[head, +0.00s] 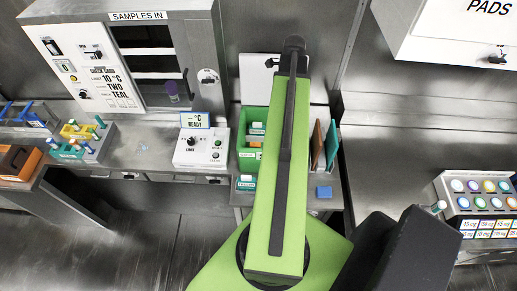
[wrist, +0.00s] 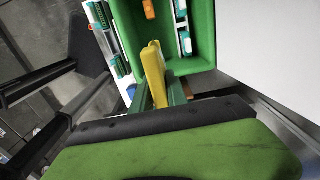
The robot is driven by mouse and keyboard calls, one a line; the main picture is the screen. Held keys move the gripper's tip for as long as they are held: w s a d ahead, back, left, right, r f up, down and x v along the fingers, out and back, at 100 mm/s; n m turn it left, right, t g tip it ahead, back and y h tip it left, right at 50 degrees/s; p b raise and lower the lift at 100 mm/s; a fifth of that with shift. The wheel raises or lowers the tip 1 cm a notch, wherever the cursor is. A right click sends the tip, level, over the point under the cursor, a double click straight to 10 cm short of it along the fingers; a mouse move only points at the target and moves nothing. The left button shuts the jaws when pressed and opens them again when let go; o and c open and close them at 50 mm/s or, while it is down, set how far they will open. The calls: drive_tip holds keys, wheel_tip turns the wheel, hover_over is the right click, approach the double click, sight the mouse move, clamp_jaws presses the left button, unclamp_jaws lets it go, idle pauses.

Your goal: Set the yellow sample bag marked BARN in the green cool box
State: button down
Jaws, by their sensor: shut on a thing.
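The yellow sample bag (wrist: 152,62) shows edge-on in the wrist view; its marking cannot be read. My gripper (wrist: 160,92) is shut on the bag, with a finger on each side of its near end. The bag's far end overlaps the opening of the green cool box (wrist: 205,63), by its near left corner; I cannot tell how deep it hangs. In the head view, the green cool box (head: 242,161) stands on the bench left of my arm. My arm hides part of the box, and the gripper and bag are out of sight there.
Teal-capped items (wrist: 185,42) and an orange item (wrist: 149,9) are in the box. A white and teal rack (wrist: 106,38) is beside its left wall. A control unit (head: 201,147) stands left of the box. Upright brown and green panels (head: 325,146) stand to the right.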

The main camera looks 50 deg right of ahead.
wheel_tip(320, 180, down, 28)
drive_tip(key=b, duration=2.8)
drive_tip(key=c, duration=1.3)
unclamp_jaws()
drive_tip(key=shift+a, duration=0.1)
wheel_tip(320, 180, up, 12)
drive_tip(key=p, duration=1.2)
drive_tip(key=shift+w, duration=0.1)
